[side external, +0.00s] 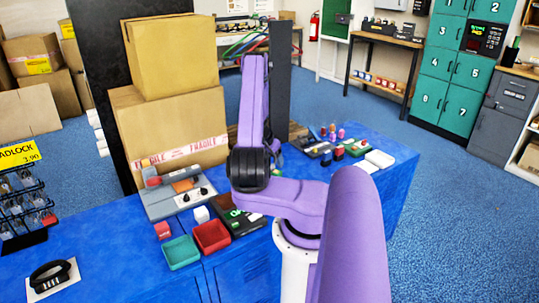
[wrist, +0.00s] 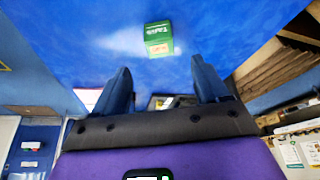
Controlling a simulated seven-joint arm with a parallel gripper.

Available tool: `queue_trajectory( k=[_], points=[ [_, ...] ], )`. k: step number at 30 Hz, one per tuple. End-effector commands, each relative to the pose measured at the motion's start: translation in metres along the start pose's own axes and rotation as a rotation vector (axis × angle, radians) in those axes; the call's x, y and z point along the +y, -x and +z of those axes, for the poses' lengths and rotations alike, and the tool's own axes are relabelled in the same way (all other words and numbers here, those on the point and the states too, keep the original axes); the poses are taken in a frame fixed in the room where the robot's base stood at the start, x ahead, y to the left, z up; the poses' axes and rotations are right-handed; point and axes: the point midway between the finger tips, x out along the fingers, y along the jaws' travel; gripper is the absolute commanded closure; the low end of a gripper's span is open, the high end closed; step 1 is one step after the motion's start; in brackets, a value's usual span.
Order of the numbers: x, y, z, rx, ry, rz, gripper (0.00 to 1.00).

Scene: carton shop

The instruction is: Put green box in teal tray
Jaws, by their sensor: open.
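The green box (wrist: 159,39) shows in the wrist view, with white lettering and an orange-red patch, on the blue surface. My gripper (wrist: 161,66) is open, with its two dark blue fingers apart. The box appears just beyond the fingertips, roughly centred between them, and nothing is held. The teal tray (side external: 181,252) is at the front of the blue table in the side view, and it looks empty. In the side view my arm hides the gripper, and I cannot clearly pick out the green box there.
A red tray (side external: 212,237) stands right beside the teal tray. A red block (side external: 162,230) and a white block (side external: 201,214) are close behind. A grey panel with knobs (side external: 186,193) and stacked cartons (side external: 172,125) stand further back. Small items and a white dish (side external: 380,159) are at the right.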

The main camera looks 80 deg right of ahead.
Motion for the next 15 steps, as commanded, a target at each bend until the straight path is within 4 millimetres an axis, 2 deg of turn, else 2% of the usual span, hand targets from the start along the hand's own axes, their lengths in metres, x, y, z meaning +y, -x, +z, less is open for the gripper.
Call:
queue_trajectory(
  k=[3,11,15],
  points=[
    [-0.001,0.016,-0.001,0.001,0.0,-0.001,0.26],
    [-0.003,0.033,0.001,0.001,0.008,-0.002,0.26],
    [-0.025,0.048,0.01,0.005,0.079,-0.018,0.26]
  ],
)
